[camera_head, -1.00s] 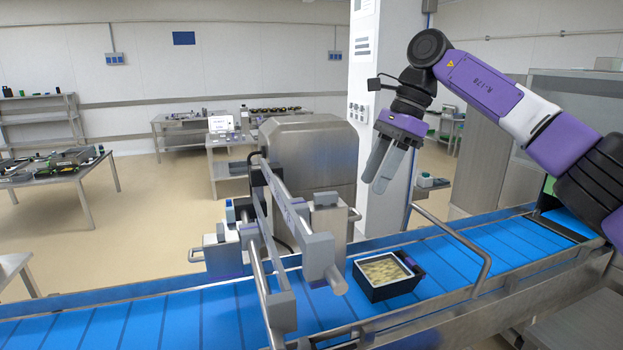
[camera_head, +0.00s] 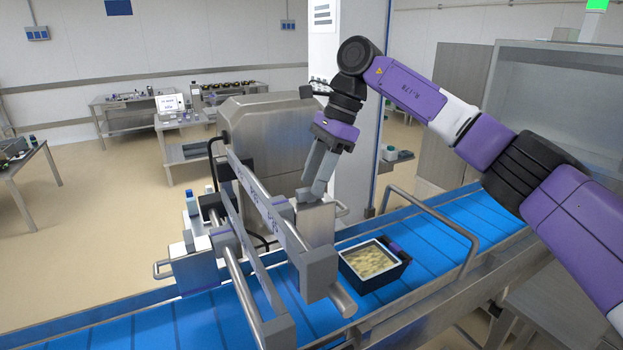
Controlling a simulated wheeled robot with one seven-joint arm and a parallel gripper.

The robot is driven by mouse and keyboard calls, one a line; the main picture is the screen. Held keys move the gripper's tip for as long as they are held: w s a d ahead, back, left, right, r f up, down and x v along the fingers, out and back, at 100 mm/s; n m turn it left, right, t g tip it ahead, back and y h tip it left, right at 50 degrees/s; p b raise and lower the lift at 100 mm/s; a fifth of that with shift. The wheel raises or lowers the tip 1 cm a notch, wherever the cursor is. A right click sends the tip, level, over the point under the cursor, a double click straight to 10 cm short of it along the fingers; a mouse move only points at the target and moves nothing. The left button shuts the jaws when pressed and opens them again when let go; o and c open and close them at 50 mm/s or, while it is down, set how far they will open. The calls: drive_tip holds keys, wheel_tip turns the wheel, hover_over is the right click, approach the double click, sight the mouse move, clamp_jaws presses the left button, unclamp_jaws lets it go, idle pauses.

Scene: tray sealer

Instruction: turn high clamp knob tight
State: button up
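My gripper (camera_head: 314,190) points down, its two grey fingertips at the top of the upright steel block (camera_head: 316,222) beside the guide rails. A light grey cap on top of that block is mostly hidden behind the fingertips; I cannot tell whether it is the high clamp knob or whether the fingers touch it. The fingers overlap from this angle, so their gap is unclear. A small round-ended rod (camera_head: 341,208) sticks out at the block's right. A blue-topped part (camera_head: 191,202) stands on the left bracket, apart from my gripper.
Long guide rails (camera_head: 262,207) cross above the blue conveyor (camera_head: 430,240). A black tray holder (camera_head: 378,281) with a filled tray (camera_head: 369,260) sits on the belt. A bent steel handle (camera_head: 455,228) rises at the right. The steel machine housing (camera_head: 270,135) stands behind the rails.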

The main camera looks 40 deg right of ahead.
drive_tip(key=shift+x, duration=0.85)
clamp_jaws()
